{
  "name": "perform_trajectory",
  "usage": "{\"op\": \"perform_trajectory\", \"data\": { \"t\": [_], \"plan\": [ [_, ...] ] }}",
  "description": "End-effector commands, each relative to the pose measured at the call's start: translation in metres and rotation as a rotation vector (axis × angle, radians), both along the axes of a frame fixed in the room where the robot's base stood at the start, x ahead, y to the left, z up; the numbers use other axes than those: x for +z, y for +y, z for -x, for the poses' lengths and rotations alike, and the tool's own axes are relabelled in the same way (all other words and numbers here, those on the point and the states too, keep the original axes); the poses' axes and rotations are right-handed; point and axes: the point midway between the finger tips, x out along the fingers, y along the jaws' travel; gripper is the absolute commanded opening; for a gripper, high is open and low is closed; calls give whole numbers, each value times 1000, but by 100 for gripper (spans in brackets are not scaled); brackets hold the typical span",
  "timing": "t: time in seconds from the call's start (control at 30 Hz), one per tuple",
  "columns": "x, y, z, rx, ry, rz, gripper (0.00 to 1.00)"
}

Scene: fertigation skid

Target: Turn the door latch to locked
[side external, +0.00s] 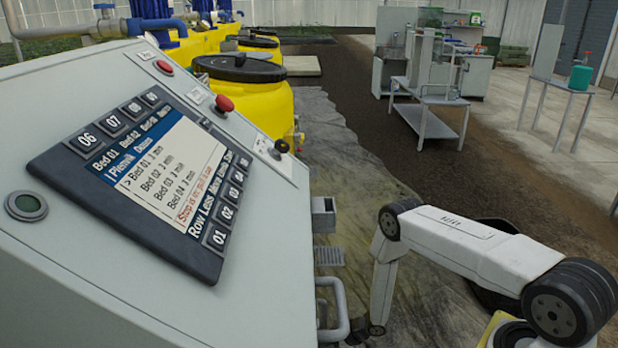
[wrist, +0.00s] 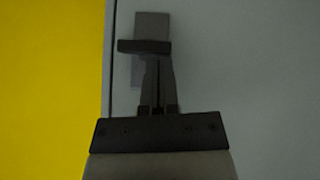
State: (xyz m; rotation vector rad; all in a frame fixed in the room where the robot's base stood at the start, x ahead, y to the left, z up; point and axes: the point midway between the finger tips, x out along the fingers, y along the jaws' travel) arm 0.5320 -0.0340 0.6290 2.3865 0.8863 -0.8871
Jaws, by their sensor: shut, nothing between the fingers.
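In the wrist view, the door latch (wrist: 145,46) is a dark horizontal bar in front of a grey upright plate (wrist: 152,25), near the top of the picture. My gripper (wrist: 157,60) is shut and empty. Its fingertips are just below the bar, overlapping its lower edge in the picture; I cannot tell whether they touch it. In the side view, my gripper is low beside the grey cabinet, mostly cut off by the bottom edge. I cannot make out the latch in the side view.
The cabinet (side external: 262,270) carries a screen panel (side external: 150,165) and red buttons. A bent grey handle (side external: 341,300) sticks out of its side near my wrist. Yellow tanks (side external: 265,105) stand behind. In the wrist view, a yellow surface (wrist: 50,90) fills the left, beside a vertical cabinet edge.

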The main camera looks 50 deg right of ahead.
Motion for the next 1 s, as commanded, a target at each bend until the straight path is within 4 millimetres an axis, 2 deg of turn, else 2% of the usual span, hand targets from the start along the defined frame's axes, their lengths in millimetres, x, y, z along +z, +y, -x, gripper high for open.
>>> {"op": "perform_trajectory", "data": {
  "t": [0.43, 1.0],
  "plan": [
    [-3, 2, 3, 1, -53, 57, 0],
    [-9, 7, 7, 1, -228, 232, 0]
  ]
}}
